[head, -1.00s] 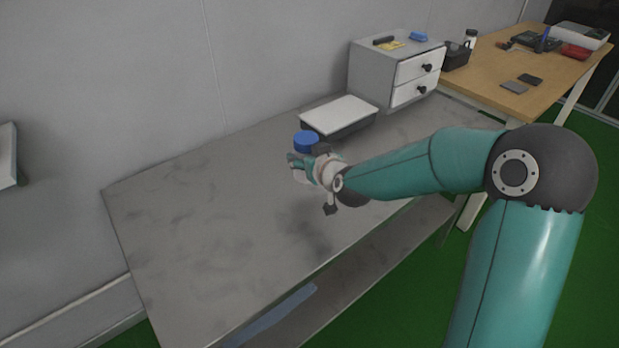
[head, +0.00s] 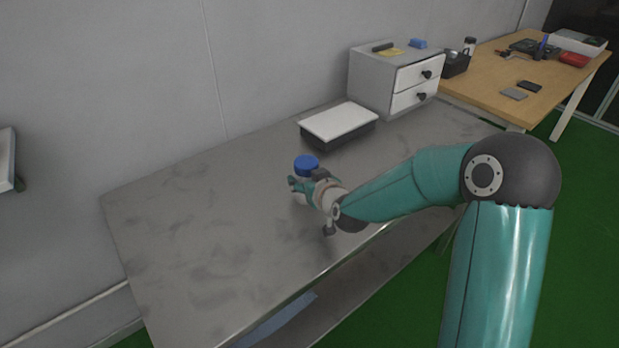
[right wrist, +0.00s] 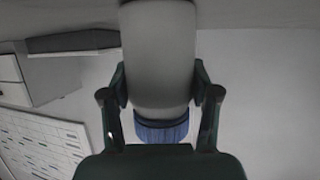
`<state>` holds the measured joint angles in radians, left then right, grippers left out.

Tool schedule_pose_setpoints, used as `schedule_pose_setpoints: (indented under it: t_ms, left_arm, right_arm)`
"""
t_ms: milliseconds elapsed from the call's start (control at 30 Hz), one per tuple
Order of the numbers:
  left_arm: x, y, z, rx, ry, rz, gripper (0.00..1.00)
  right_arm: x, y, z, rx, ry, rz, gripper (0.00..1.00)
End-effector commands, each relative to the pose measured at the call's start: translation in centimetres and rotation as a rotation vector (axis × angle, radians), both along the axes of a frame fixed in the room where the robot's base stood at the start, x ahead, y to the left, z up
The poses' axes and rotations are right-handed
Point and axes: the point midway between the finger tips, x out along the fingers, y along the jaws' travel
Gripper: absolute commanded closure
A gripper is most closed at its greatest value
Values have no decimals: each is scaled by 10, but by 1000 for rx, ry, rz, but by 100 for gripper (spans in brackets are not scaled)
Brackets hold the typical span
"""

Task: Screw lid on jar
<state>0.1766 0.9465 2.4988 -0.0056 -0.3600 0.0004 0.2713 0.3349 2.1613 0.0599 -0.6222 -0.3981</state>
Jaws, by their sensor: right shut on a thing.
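My right gripper (head: 303,188) is shut on the jar over the grey table in the head view. The blue lid (head: 306,166) is at the top of the jar, above the fingers. The gripper hides most of the jar in this view. In the right wrist view, the picture is upside down: the pale grey jar (right wrist: 158,60) stands between the two dark fingers (right wrist: 160,100), with the ribbed blue lid (right wrist: 162,132) at its end. I cannot tell how tightly the lid sits. My left gripper is not in view.
A black box with a white top (head: 340,122) stands behind the jar on the grey table (head: 200,235). A grey drawer unit (head: 378,85) stands at the back right. A wooden table (head: 500,75) with several items is beyond. The grey table's left part is clear.

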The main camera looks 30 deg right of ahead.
Motion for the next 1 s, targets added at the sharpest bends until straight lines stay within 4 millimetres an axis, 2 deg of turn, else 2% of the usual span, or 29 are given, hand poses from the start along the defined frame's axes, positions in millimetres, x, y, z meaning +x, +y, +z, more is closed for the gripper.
schedule_pose_setpoints:
  t_ms: [167, 200, 300, 733, 867, 1000]
  left_arm:
    - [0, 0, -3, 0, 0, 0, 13]
    - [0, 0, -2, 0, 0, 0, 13]
    - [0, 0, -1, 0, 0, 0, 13]
    - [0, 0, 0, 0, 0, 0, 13]
    - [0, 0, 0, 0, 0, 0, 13]
    - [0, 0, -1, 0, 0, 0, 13]
  right_arm:
    - [0, 0, -2, -1, -2, -1, 100]
    - [0, 0, -1, 0, 0, 0, 32]
    - [0, 0, -1, 0, 0, 0, 16]
    - [-2, 0, 2, 0, 0, -1, 14]
    - [-15, 2, 8, -1, -2, -1, 14]
    - [-38, 6, 18, -1, -3, -2, 14]
